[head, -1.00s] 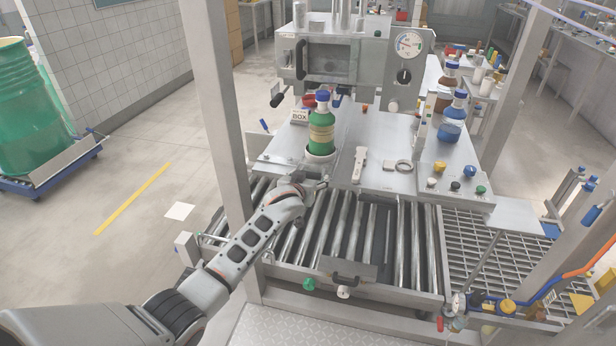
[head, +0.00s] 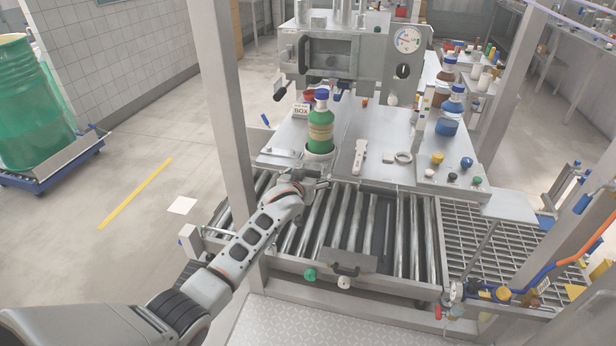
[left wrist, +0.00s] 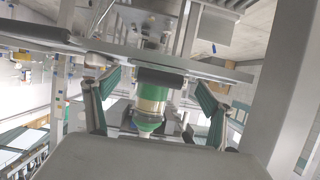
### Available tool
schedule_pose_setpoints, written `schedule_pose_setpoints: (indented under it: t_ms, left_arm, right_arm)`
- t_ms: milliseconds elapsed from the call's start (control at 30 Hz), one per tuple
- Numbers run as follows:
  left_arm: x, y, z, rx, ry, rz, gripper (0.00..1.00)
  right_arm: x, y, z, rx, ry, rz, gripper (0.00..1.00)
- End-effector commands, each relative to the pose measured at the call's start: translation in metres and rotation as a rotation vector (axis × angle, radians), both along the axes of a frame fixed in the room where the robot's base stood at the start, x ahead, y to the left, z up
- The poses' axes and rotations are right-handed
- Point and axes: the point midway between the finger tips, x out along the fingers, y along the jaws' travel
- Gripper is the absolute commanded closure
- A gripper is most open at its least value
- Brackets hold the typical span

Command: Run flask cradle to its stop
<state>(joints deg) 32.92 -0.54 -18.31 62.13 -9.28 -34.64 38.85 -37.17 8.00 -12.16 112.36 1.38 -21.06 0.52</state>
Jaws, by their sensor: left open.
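The flask (head: 320,130) is a green bottle with a pale band and a blue cap. It stands upright in a pale round cradle (head: 318,163) at the front edge of the steel worktop. My left gripper (head: 318,184) is just in front of and below the cradle, above the rollers. In the left wrist view the left gripper (left wrist: 157,90) has its two fingers spread wide. The flask (left wrist: 151,100) shows between them, with a dark block (left wrist: 160,78) across it. I cannot tell whether the fingers touch the cradle. My right gripper is not in view.
The steel worktop (head: 283,140) carries a white tool (head: 359,157), a ring (head: 403,158) and a knob panel (head: 452,173). A roller conveyor (head: 345,225) runs below its front edge. A gauge cabinet (head: 340,55) stands behind.

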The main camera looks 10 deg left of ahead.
Motion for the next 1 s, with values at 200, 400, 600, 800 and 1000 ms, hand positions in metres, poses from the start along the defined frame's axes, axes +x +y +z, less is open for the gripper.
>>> schedule_pose_setpoints:
  t_ms: [200,400,600,800,1000]
  left_arm:
    - [0.0,0.0,0.0,0.0,0.0,0.0,0.18]
    - [-0.003,0.0,0.001,-0.001,-0.001,0.0,0.18]
    - [-0.021,0.001,0.008,0.0,-0.001,0.0,0.18]
    - [-0.047,0.001,0.019,-0.001,-0.001,-0.001,0.18]
    - [-0.076,0.002,0.031,-0.002,-0.001,0.0,0.18]
  right_arm:
    - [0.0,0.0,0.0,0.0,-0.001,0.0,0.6]
    - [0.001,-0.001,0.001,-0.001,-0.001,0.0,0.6]
    - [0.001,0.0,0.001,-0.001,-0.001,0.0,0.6]
    - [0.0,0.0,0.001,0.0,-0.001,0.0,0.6]
    - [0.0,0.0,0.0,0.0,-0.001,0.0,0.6]
